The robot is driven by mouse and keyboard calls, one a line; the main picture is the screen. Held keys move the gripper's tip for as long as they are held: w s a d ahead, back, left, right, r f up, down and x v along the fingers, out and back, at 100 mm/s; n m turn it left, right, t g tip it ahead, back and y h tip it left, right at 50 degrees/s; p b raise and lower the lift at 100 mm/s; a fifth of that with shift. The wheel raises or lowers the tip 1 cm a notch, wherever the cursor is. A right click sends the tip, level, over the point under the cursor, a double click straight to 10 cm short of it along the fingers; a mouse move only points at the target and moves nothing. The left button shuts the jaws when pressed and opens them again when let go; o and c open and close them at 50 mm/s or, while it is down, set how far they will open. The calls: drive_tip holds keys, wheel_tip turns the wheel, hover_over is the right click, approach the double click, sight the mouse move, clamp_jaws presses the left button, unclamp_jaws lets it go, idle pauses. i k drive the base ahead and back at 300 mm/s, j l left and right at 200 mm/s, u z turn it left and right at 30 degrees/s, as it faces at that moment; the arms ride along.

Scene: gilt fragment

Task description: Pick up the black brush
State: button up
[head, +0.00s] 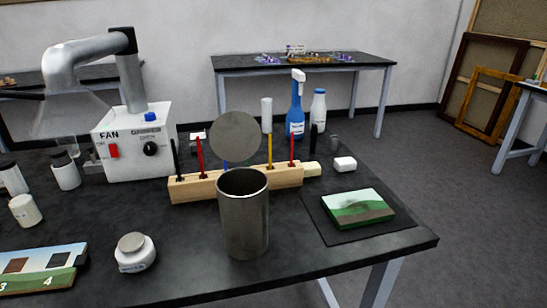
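A thin black upright brush (174,153) stands at the left end of a long pale wooden block (190,190) on the dark table. A second, thicker black upright thing (313,139) shows by the block's right end; I cannot tell whether it is a brush or whether it stands in the block or behind it. Red brushes (200,157) and a yellow brush (269,150) stand upright in the block, with a blue one partly hidden. My gripper is not in view.
The white fan box (135,160) stands left, a blue bottle (296,112) behind, a painted panel (357,208) right, a white jar (135,255) front left.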

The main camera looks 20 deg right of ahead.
sight(175, 158)
drive_tip(key=l+u, duration=0.15)
drive_tip(key=l, duration=1.5)
